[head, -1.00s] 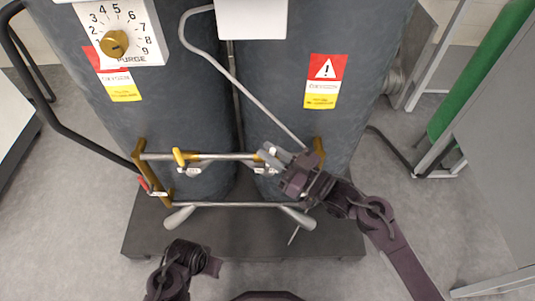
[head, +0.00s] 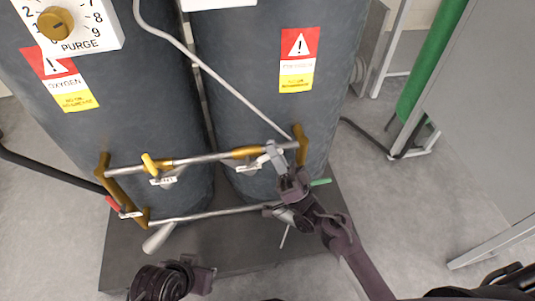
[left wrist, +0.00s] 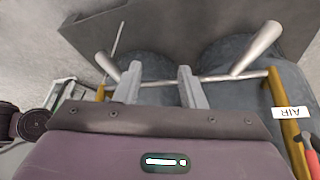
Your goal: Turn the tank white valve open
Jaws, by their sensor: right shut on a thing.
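Two grey tanks (head: 260,85) stand ahead with pipes across their lower front. My right gripper (head: 274,155) is shut at the right part of the upper pipe (head: 205,159), beside a brass fitting (head: 245,152) and a small white label (head: 247,168). It appears to hold the white valve's handle, which the fingers hide almost fully. My left gripper (head: 204,277) is low at the front, away from the pipes and empty. Its two fingers stand apart in the left wrist view (left wrist: 161,88).
A yellow handle (head: 150,163), a red handle (head: 113,203) and a green handle (head: 320,182) sit on the same pipework. A brass dial (head: 56,23) marked PURGE is at upper left. A grey cabinet (head: 490,110) stands right. Floor at lower left is clear.

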